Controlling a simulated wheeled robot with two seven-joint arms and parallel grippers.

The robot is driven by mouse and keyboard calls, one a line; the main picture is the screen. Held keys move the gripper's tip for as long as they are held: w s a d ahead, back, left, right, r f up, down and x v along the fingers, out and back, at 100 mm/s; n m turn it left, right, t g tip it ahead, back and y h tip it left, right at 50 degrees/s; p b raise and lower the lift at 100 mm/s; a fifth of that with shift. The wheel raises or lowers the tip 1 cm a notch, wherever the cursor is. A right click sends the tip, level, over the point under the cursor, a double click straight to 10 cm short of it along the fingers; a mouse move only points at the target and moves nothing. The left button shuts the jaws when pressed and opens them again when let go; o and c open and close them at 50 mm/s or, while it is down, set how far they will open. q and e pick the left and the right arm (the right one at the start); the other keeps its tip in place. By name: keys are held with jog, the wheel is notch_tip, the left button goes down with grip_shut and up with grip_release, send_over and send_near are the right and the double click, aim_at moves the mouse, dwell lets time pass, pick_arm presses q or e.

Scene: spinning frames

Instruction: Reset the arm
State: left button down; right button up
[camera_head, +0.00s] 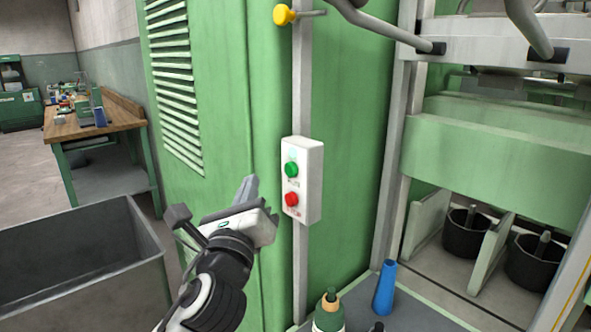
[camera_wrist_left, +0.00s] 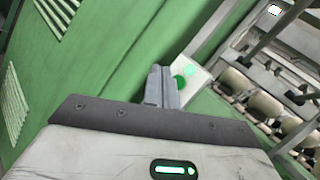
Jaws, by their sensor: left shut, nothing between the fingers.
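My left gripper (camera_head: 247,188) is raised in front of the green machine cabinet, just left of the white control box (camera_head: 311,180). Its fingers are shut with nothing between them. The box carries a green button (camera_head: 291,169) above a red button (camera_head: 292,199). I cannot tell whether the fingers touch the box. My right gripper is not in view.
A grey metal bin (camera_head: 75,245) stands at the lower left, near my left arm. A green bottle (camera_head: 328,312) and a blue cone (camera_head: 385,287) stand on a grey surface below the box. A yellow knob (camera_head: 284,15) sits above. A wooden workbench (camera_head: 95,120) is farther back.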

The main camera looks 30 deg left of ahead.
pick_arm(q)
jog(key=s+d+f+n+g+h, duration=0.1)
jog(key=d+f+n+g+h, duration=0.15)
jog(key=f, duration=0.55)
jog(key=s+d+f+n+g+h, duration=0.15)
jog(key=f+n, duration=0.25)
jog(key=f, duration=0.5)
jog(key=s+d+f+n+g+h, duration=0.1)
jog(key=d+f+n+g+h, duration=0.2)
jog(key=f, duration=0.5)
jog(key=s+d+f+n+g+h, duration=0.1)
jog(key=s+d+f+n, duration=0.2)
jog(key=s+f+n, duration=0.3)
jog(key=s+d+f+n+g+h, duration=0.1)
jog(key=s+d+f+n+h, duration=0.1)
jog(key=s+d+f+n, duration=0.2)
jog(key=s+f+n, duration=0.3)
jog(key=f+n, duration=0.1)
jog(key=f, duration=0.1)
jog(key=shift+d+g, duration=0.2)
jog(key=shift+g, duration=0.2)
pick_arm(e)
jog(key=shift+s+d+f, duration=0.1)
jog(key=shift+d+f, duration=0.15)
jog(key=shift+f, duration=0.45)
